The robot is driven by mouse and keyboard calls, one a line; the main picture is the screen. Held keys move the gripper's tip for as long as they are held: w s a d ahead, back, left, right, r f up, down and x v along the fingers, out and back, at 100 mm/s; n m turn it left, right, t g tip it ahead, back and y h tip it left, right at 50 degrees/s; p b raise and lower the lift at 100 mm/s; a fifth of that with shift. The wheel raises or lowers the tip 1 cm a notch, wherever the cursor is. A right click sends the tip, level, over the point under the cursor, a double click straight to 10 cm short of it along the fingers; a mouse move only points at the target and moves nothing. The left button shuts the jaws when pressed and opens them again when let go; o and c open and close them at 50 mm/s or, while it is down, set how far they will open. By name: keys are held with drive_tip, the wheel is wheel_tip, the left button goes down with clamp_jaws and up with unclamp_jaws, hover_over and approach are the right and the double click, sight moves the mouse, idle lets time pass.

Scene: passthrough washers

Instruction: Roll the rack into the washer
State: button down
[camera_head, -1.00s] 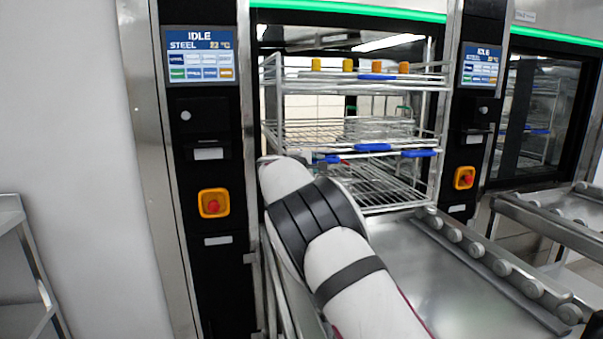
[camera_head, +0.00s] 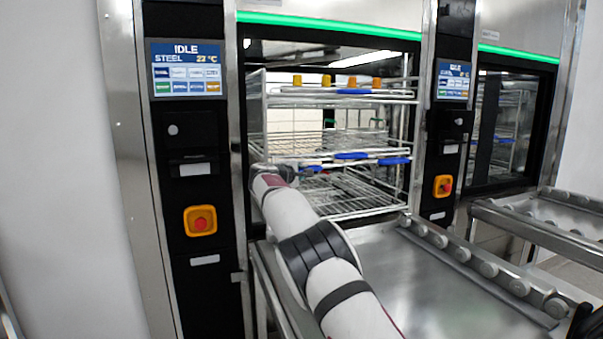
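The rack (camera_head: 345,101) is a wire-frame trolley load with several shelves, orange caps on top and blue handles (camera_head: 352,156) along its front. It stands upright in the opening of the left washer (camera_head: 330,18), whose green light bar is above it. Its lower front edge is near the inner end of the steel roller table (camera_head: 400,270); how deep the rear sits is hidden. My arm reaches forward over the table's left side. My gripper (camera_head: 284,172) is at the rack's lower front left, small and mostly hidden by my wrist. I cannot tell whether it touches the rack.
A black control panel (camera_head: 190,130) showing IDLE, with a red button (camera_head: 201,220), stands left of the opening. A second panel (camera_head: 453,90) and another closed washer (camera_head: 510,130) are at the right. Rollers (camera_head: 470,262) line the table's right edge. Another roller table (camera_head: 530,215) is beyond.

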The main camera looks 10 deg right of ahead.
drive_tip(key=c, duration=1.6)
unclamp_jaws()
drive_tip(key=shift+s+a, duration=0.1)
drive_tip(key=shift+a, duration=0.05)
drive_tip(key=shift+s+a+r, duration=0.1)
drive_tip(key=shift+s+a, duration=0.2)
drive_tip(key=shift+s, duration=0.05)
drive_tip(key=v, duration=1)
drive_tip(key=shift+s, duration=0.4)
